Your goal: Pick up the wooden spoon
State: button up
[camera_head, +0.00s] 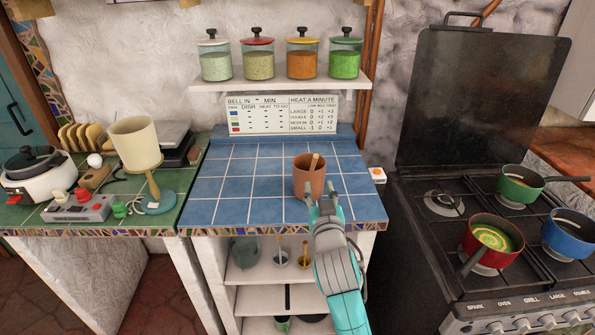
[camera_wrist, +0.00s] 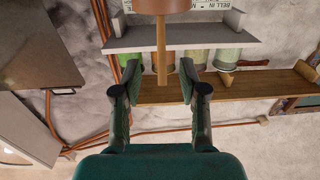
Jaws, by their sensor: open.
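The wooden spoon (camera_head: 314,162) stands in a terracotta pot (camera_head: 304,186) on the blue tiled counter, its handle leaning a little above the rim. In the wrist view the spoon's handle (camera_wrist: 162,55) hangs from the pot (camera_wrist: 165,5), as that picture is upside down. My gripper (camera_head: 322,194) is open at the front right of the pot. In the wrist view my gripper's fingers (camera_wrist: 158,78) appear on either side of the handle in the picture. I cannot tell how far beyond the fingertips the handle is. The spoon's lower end is hidden inside the pot.
A shelf (camera_head: 285,84) with several glass jars is on the back wall. A stove (camera_head: 470,235) with pots stands right, a green counter (camera_head: 25,213) with a lamp (camera_head: 137,145) and cooker left. The blue counter (camera_head: 235,185) left of the pot is clear.

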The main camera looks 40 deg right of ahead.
aim_at(314, 166)
jog(key=x, duration=0.5)
jog(key=shift+w, duration=0.1)
jog(key=shift+r+x, duration=0.2)
jog(key=shift+x, duration=1.1)
jog(key=shift+r+x, duration=0.15)
jog(key=shift+x, duration=1.15)
grip_shut()
